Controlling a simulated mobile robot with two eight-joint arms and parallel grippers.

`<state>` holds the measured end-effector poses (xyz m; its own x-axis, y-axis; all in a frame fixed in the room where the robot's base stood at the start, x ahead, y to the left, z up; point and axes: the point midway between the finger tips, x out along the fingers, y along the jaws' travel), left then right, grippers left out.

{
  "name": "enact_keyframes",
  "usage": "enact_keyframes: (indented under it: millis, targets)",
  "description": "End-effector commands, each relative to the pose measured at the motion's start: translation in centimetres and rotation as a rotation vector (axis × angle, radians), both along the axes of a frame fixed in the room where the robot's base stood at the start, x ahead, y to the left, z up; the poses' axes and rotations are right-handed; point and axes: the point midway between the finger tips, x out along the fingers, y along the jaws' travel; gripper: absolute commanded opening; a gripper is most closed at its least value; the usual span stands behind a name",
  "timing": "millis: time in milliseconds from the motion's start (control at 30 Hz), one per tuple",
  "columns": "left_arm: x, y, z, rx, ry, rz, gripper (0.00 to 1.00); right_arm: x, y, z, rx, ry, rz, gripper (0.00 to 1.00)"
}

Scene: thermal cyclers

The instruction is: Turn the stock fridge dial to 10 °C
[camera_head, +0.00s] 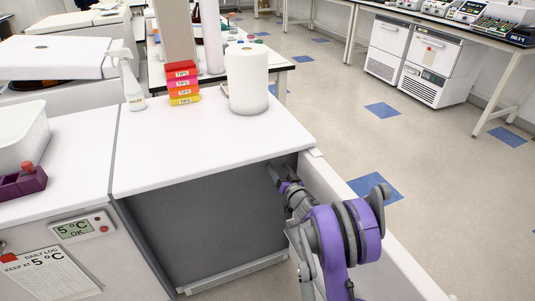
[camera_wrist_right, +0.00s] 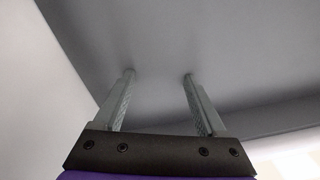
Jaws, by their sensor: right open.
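A white unit with a small display (camera_head: 74,229) reading "5 °C OK" stands at lower left. A small red mark shows beside the display. A log sheet (camera_head: 45,272) below it reads "DAILY LOG, KEEP AT 5 °C". No label says whether this is the stock fridge, and I cannot make out a dial. My right gripper (camera_head: 279,180) is at the right end of the dark recess under the white counter. In the wrist view its two fingers (camera_wrist_right: 158,76) are apart and empty, near a plain grey surface. My left gripper is not in view.
The counter (camera_head: 200,145) holds a paper roll (camera_head: 247,78), stacked coloured boxes (camera_head: 182,83) and a spray bottle (camera_head: 132,85). A purple rack (camera_head: 22,182) sits at left. White under-bench units (camera_head: 427,66) stand at the back right. Open floor lies between.

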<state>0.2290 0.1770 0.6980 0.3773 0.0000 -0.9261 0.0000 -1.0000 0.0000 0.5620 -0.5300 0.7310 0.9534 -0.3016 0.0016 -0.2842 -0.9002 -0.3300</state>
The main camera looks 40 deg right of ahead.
Motion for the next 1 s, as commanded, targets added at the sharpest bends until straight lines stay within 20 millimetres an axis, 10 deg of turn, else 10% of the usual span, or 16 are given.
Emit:
enact_keyframes:
  millis: [500, 900, 1000]
  targets:
    - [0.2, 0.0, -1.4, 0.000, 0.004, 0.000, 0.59, 8.3, -2.5, -0.1, -0.001, 0.002, -0.001, 0.74]
    - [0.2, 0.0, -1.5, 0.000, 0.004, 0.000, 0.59, 9.2, -2.8, 0.1, -0.001, 0.002, -0.001, 0.74]
    - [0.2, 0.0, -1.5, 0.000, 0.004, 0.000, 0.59, 9.2, -2.8, 0.1, -0.001, 0.002, -0.001, 0.59]
